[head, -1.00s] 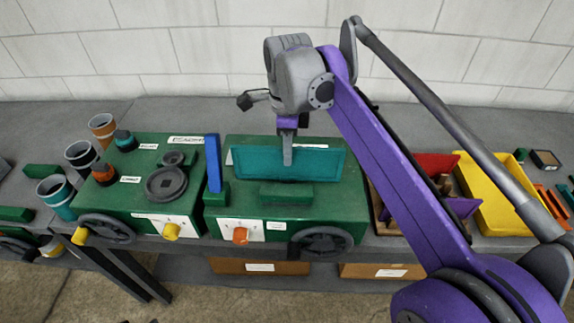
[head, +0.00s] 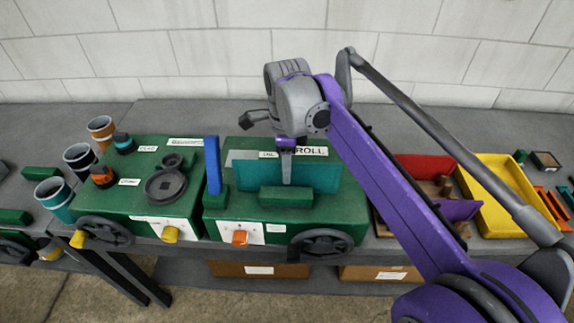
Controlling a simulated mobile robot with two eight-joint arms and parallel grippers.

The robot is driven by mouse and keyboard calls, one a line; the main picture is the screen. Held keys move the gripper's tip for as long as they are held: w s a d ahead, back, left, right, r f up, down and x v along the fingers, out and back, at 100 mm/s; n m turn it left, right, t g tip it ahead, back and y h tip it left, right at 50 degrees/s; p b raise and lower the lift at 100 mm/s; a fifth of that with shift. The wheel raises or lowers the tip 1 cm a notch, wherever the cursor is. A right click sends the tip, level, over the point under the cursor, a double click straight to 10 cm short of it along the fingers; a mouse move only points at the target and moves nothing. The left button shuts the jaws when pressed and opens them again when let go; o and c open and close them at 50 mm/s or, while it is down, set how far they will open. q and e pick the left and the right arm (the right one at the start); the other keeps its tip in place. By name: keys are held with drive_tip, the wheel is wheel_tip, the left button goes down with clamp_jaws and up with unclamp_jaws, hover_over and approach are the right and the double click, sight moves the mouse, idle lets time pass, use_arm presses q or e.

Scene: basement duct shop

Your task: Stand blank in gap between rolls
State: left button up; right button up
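The blank is a flat teal sheet (head: 318,176) over the right-hand green machine (head: 345,208). It stands close to upright, behind a low green block (head: 286,197) that hides part of its lower edge. My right gripper (head: 287,178) points down at the blank's middle and looks shut on it. I cannot tell whether the blank touches bottom. My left gripper is not in view.
A blue upright bar (head: 213,166) stands just left of the blank. Another green machine (head: 140,199) with dark discs is further left, beside several cups. A red bin (head: 425,165) and a yellow tray (head: 497,200) are on the right. The bench behind is clear.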

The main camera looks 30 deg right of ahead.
drive_tip(key=shift+r, duration=0.1)
drive_tip(key=shift+r, duration=0.35)
wheel_tip(320, 180, up, 11)
drive_tip(key=p, duration=0.1)
drive_tip(key=shift+r, duration=0.2)
idle(0.3)
